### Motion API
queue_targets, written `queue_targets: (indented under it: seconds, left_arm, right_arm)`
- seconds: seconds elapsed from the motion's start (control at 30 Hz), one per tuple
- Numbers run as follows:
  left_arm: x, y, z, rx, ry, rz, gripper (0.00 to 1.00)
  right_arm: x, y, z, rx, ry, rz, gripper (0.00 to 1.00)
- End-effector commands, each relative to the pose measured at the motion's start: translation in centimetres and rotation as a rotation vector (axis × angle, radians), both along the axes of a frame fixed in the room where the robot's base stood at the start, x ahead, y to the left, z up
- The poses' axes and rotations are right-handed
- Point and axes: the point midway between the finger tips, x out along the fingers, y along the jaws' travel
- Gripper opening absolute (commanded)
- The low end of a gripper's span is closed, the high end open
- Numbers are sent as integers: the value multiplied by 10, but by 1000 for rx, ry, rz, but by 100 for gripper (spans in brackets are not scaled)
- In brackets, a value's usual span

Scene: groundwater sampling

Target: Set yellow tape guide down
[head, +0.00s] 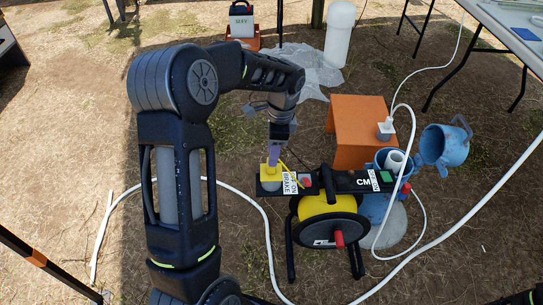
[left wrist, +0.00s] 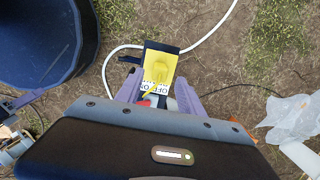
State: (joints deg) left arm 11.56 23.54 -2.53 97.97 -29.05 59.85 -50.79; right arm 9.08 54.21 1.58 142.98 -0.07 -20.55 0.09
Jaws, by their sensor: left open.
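The yellow tape guide (head: 269,171) is at the left end of the black top bar of the tape reel (head: 326,222). It also shows in the left wrist view (left wrist: 159,68), over the dark end of that bar. My left gripper (head: 274,158) points down right above the guide. In the left wrist view its purple fingers (left wrist: 159,94) are apart, one to each side of the guide's near part. Whether the fingers touch the guide cannot be told. The guide's underside is hidden. My right gripper is out of view.
An orange stool (head: 356,113) stands behind the reel, with a blue bucket (head: 376,208) and a tilted blue jug (head: 444,146) to the right. White hose (head: 262,212) loops over the ground around the reel. A table (head: 505,30) stands at the far right.

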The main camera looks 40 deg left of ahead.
Motion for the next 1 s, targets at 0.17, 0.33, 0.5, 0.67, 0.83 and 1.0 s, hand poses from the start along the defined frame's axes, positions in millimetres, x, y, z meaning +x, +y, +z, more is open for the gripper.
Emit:
queue_targets:
  seconds: [0.17,0.33,0.5,0.67,0.83,1.0]
  left_arm:
    - [4,-4,42,0,-4,0,45]
    - [5,-6,68,0,-2,1,45]
    - [6,-8,78,-1,-1,0,45]
    - [6,-8,78,0,0,0,45]
    - [6,-8,78,0,0,0,45]
    - [6,-8,77,0,0,0,45]
  right_arm:
    - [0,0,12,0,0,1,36]
    - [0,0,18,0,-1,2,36]
    - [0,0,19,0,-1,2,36]
    - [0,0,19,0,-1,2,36]
    - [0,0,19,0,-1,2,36]
    - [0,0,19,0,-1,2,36]
